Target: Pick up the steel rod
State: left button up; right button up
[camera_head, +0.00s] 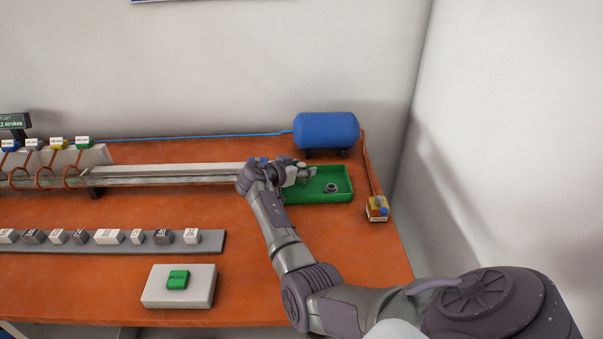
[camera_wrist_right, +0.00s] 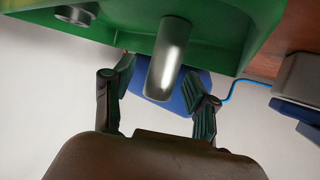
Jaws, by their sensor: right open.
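The steel rod (camera_wrist_right: 168,58) is a shiny grey cylinder with a rounded edge. In the right wrist view it shows against the green tray (camera_wrist_right: 225,25), with its near end between my open fingers. My right gripper (camera_wrist_right: 158,78) has one finger on each side of the rod, with gaps visible. In the head view my right gripper (camera_head: 300,173) is over the left part of the green tray (camera_head: 322,199). The rod cannot be clearly told apart there, as the gripper covers that spot. My left gripper is not in view.
A dark grey ring-like part (camera_head: 331,187) lies in the tray's right part. A blue tank (camera_head: 326,130) stands behind. A long rail (camera_head: 160,175) and copper coils (camera_head: 72,176) are to the left.

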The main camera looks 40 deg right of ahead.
jog(key=shift+a, duration=0.1)
jog(key=shift+c, duration=0.2)
grip_shut()
jog(key=shift+r, duration=0.15)
